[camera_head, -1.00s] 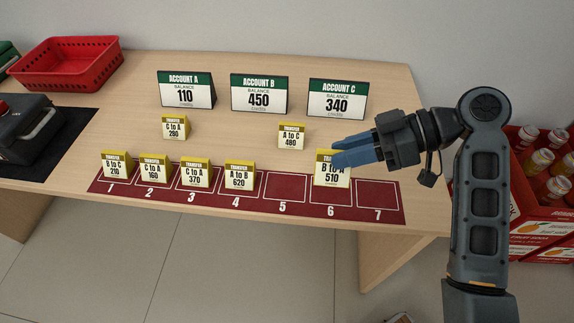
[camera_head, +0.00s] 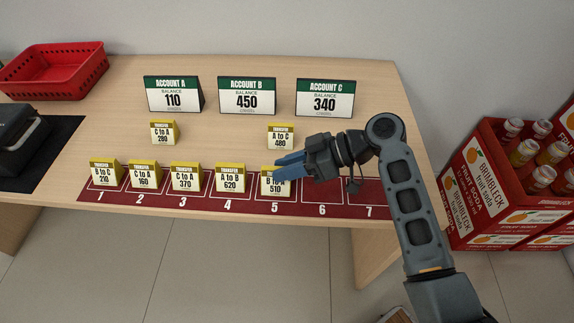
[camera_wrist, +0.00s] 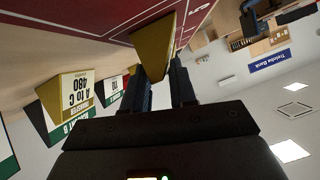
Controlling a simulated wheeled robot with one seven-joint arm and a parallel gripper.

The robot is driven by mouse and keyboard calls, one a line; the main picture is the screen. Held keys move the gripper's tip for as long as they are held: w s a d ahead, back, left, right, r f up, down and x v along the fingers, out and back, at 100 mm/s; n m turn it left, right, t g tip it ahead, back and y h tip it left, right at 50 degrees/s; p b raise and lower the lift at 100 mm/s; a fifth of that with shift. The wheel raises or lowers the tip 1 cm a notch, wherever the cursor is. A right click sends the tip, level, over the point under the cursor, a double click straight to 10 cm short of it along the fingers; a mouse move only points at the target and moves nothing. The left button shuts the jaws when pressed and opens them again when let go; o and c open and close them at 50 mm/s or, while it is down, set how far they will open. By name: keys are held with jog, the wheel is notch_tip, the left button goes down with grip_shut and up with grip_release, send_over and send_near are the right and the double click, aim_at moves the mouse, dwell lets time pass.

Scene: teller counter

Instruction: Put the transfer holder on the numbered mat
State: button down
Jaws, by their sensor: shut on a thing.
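My gripper (camera_head: 290,167) is shut on the yellow-topped transfer holder "B to A 510" (camera_head: 275,187), which is at square 5 of the dark red numbered mat (camera_head: 338,208). In the wrist view this holder (camera_wrist: 156,45) sits between my fingers. I cannot tell whether its base touches the mat. Holders C to... 210 is not clearly legible as "B to C" (camera_head: 105,172), but it stands on square 1. Holders "C to A 160"-like (camera_head: 145,175), "C to A 370" (camera_head: 185,178) and "620" (camera_head: 230,179) stand on squares 2 to 4. Squares 6 and 7 are bare.
Holders "C to A 280" (camera_head: 163,133) and "A to C 480" (camera_head: 281,136) stand behind the mat. Account signs A (camera_head: 173,94), B (camera_head: 247,95) and C (camera_head: 325,98) stand farther back. A red basket (camera_head: 55,73) is back left; a bottle crate (camera_head: 490,190) is right of the counter.

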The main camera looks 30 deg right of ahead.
jog(key=c, duration=0.9)
grip_release()
jog(key=v, duration=1.2)
